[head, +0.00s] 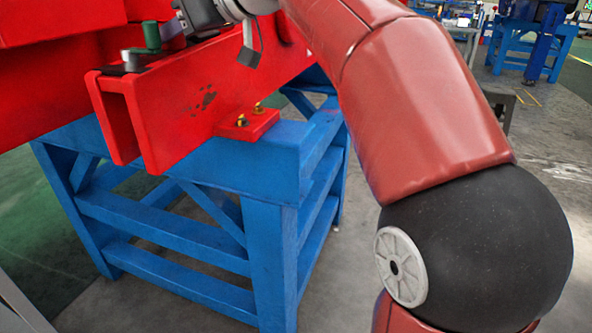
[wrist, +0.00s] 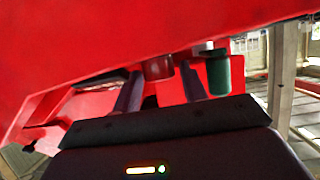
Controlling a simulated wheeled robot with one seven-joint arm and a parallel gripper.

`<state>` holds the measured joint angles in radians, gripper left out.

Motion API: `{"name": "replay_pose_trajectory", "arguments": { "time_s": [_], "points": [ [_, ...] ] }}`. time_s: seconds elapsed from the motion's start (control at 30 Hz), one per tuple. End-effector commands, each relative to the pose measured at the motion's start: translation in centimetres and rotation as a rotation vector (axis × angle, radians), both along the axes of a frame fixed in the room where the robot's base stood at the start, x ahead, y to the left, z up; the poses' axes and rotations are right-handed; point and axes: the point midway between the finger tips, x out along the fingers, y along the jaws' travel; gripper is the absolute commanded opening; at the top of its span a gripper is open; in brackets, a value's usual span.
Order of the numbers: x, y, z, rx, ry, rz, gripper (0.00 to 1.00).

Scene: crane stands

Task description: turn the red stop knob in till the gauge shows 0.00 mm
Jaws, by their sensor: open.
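A short dark-red cylinder, which looks like the stop knob (wrist: 158,68), shows in the wrist view below a large red surface. My gripper (wrist: 162,72) is open, with one finger on each side of the knob's place in the picture. I cannot tell whether either finger touches it. In the head view my gripper (head: 184,20) is at the top, beside a green-handled part on the red beam, and its fingertips are hard to make out. No gauge or reading shows in either view.
A green cylindrical handle (wrist: 219,75) stands just right of my fingers; it also shows in the head view (head: 152,36). The red beam (head: 190,105) rests on a blue stand (head: 245,172). A bolted red plate (head: 248,124) lies on the stand. Grey floor is open beyond.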

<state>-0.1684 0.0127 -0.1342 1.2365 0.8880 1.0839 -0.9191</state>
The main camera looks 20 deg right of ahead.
Motion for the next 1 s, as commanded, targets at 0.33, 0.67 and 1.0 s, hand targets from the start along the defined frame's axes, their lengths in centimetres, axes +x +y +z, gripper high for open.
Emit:
{"name": "replay_pose_trajectory", "arguments": {
  "time_s": [0.33, 0.67, 1.0],
  "points": [
    [-1.8, -3.8, 1.8, 0.000, -0.004, 0.163, 0.43],
    [-5.0, -7.3, 0.5, 0.002, 0.121, 0.066, 0.43],
    [-8.3, -8.7, -5.3, -0.019, 0.325, -0.125, 0.43]
  ]
}}
